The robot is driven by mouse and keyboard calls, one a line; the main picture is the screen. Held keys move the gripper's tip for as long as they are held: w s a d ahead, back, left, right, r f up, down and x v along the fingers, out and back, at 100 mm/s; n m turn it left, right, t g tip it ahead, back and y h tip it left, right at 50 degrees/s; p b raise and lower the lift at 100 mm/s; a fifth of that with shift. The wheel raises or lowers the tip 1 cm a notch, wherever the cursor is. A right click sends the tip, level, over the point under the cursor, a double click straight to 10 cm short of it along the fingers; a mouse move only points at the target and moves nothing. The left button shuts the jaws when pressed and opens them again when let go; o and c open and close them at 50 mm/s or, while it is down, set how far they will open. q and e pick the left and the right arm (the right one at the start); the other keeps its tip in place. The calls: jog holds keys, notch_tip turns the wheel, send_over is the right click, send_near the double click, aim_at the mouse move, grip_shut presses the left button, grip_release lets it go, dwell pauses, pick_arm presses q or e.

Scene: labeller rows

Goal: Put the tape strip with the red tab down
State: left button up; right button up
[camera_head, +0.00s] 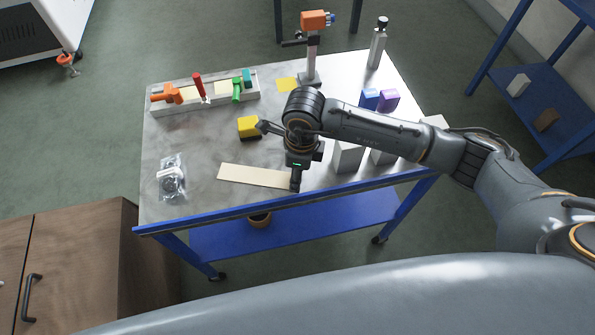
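A long beige strip (255,176) lies on or just above the front part of the grey tabletop; I cannot tell if it is raised. No red tab shows on it, and its right end is partly hidden by my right gripper. My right gripper (296,184) points down at that right end, close to the table's front edge. Its fingers look narrow from here, and I cannot tell whether they are shut on the strip. My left gripper is not in view.
The blue-framed table (200,150) holds a tool tray (225,100), a yellow block (248,126), a clear bag (171,180), an orange-topped stand (312,55), a bottle (377,45) and white boxes (347,157) right of the gripper.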

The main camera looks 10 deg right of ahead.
jog(key=shift+r+p, duration=0.5)
jog(key=shift+r, duration=0.05)
notch_tip(320, 180, up, 12)
jog(key=b, duration=0.1)
jog(key=shift+s+d+f, duration=0.15)
jog(key=shift+d+f, duration=0.1)
jog(key=shift+d, duration=0.05)
